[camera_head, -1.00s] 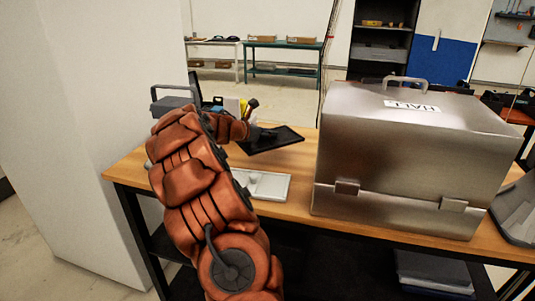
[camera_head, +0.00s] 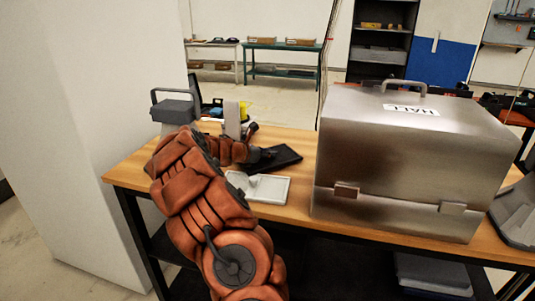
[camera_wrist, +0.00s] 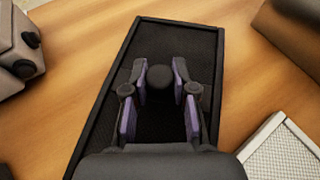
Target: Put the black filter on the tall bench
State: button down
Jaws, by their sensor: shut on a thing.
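The black filter (camera_head: 287,156), a flat dark panel with a thin raised rim, shows behind my arm over the wooden bench top. In the wrist view the filter (camera_wrist: 181,42) fills the middle, with a round black knob (camera_wrist: 159,77) between my fingertips. My gripper (camera_wrist: 160,80) is shut on that knob; in the head view my wrist partly hides the gripper (camera_head: 254,156). I cannot tell whether the filter touches the wood. The bench (camera_head: 302,200) has a wooden top and black legs. I cannot tell which bench is the tall one.
A pale filter-like panel (camera_head: 270,188) lies just in front of the black one. A large metal case (camera_head: 415,155) labelled HALL stands at the right. A grey handled box (camera_head: 173,108) and small tools stand at the back left. A green table (camera_head: 282,57) stands far behind.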

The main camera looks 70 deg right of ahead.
jog(key=c, duration=0.9)
grip_release()
jog(key=shift+c, duration=0.2)
jog(key=shift+r, duration=0.1)
jog(key=b+v, duration=0.1)
jog(key=v, duration=1)
jog(key=shift+w+a+r, duration=0.15)
jog(key=shift+w+a, duration=0.05)
jog(key=shift+a, duration=0.25)
